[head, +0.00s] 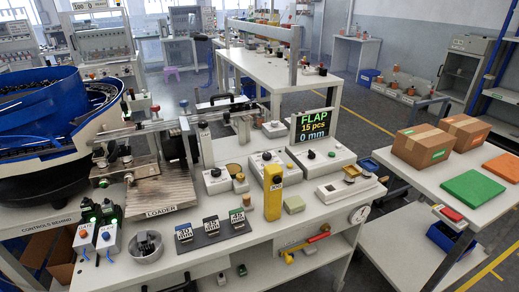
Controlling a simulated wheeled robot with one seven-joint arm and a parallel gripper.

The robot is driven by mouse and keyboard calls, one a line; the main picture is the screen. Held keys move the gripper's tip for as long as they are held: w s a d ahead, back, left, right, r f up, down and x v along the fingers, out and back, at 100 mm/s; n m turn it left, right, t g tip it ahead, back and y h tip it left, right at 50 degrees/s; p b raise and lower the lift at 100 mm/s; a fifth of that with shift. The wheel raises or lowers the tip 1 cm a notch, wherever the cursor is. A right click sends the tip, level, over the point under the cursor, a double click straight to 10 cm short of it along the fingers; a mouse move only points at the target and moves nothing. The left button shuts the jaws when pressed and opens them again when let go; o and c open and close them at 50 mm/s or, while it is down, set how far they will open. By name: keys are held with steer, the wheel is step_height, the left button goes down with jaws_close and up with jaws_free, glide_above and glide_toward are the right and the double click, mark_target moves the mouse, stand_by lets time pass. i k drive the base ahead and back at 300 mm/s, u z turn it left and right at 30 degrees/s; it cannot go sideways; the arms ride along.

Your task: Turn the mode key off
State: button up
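I cannot pick out the mode key for certain; no key label is readable at this size. Several pale control boxes with dark knobs stand on the near bench: one box (216,182) left of the yellow JOG pendant (273,192), one box (258,168) behind it, and a wider panel (325,165) under the FLAP display (311,125). Two small white boxes with blue parts, the left one (84,238) and the right one (108,240), stand at the bench's left front. My gripper is not in view.
A blue bowl feeder (45,105) and the LOADER unit (160,190) fill the bench's left. A metal cup (145,246) and a dark mat (212,236) with numbered blocks lie in front. Cardboard boxes (422,145) stand on a right-hand table. Grey floor shows between the tables.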

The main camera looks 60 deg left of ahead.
mark_target(312, 155)
steer(key=u, duration=2.1)
steer(key=i, duration=1.05)
